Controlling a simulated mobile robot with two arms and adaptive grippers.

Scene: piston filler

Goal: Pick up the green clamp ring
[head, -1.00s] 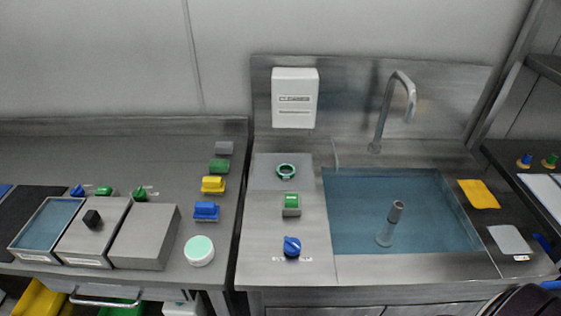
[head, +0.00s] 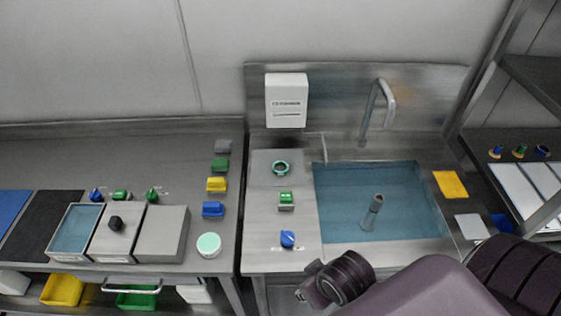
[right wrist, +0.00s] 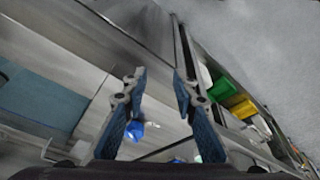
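The green clamp ring (head: 280,168) lies on a grey square mat (head: 263,158) at the back of the steel counter, left of the sink. My right arm comes in from the lower right of the head view, with its wrist in front of the sink counter; its fingers do not show there. In the right wrist view my right gripper (right wrist: 160,88) is open, with nothing between its fingers. The ring cannot be made out in the right wrist view. My left gripper is not in view.
A green block (head: 286,199) and a blue knob (head: 288,239) stand in front of the ring on the same counter. The water-filled sink (head: 335,215) with an upright post (head: 373,212) is to their right. A white box (head: 286,100) hangs on the splashback behind.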

